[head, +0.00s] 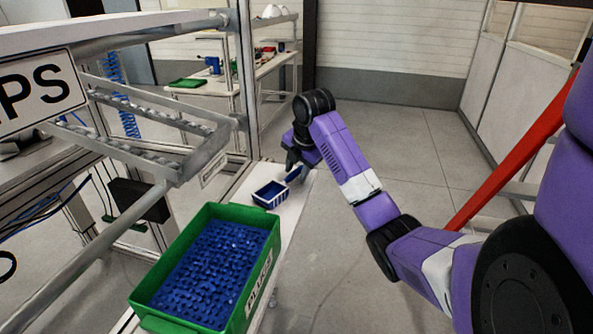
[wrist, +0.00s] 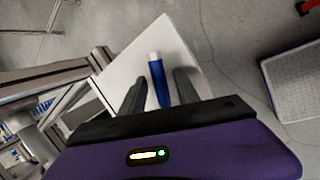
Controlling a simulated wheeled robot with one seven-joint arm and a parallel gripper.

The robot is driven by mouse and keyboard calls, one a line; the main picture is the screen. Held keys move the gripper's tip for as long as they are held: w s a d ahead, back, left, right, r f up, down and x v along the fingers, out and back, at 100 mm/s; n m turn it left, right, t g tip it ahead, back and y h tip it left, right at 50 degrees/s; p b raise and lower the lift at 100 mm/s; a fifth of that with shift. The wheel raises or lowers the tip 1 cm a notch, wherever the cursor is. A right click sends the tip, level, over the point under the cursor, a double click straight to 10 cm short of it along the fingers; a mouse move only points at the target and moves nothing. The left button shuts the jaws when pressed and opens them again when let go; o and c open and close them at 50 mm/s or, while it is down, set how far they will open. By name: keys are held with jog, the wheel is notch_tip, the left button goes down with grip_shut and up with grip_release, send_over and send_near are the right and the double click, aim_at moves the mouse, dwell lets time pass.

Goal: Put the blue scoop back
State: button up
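The blue scoop (head: 270,194) lies on the white shelf top beyond the green bin. Its box-like body has a pale rim, and its handle points up and right toward my gripper (head: 292,166). In the wrist view the blue handle (wrist: 158,84) with a white end lies between the two dark fingers of my gripper (wrist: 162,76). There is a gap on each side of it, so the fingers are open. The scoop's body is not seen in the wrist view. The green bin (head: 190,222) holds many small blue pieces and carries a partly readable label.
A metal frame with a sloped roller rack (head: 160,125) stands left of the shelf. The white shelf top (head: 291,205) is narrow, with open grey floor (head: 420,160) to its right. A red bar (head: 510,155) slants at the right. A far workbench (head: 235,82) stands behind.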

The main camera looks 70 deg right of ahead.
jog(key=p+v, duration=0.4)
jog(key=v, duration=0.8)
jog(key=shift+r, duration=0.2)
jog(key=shift+w+d, duration=0.1)
dwell(0.3)
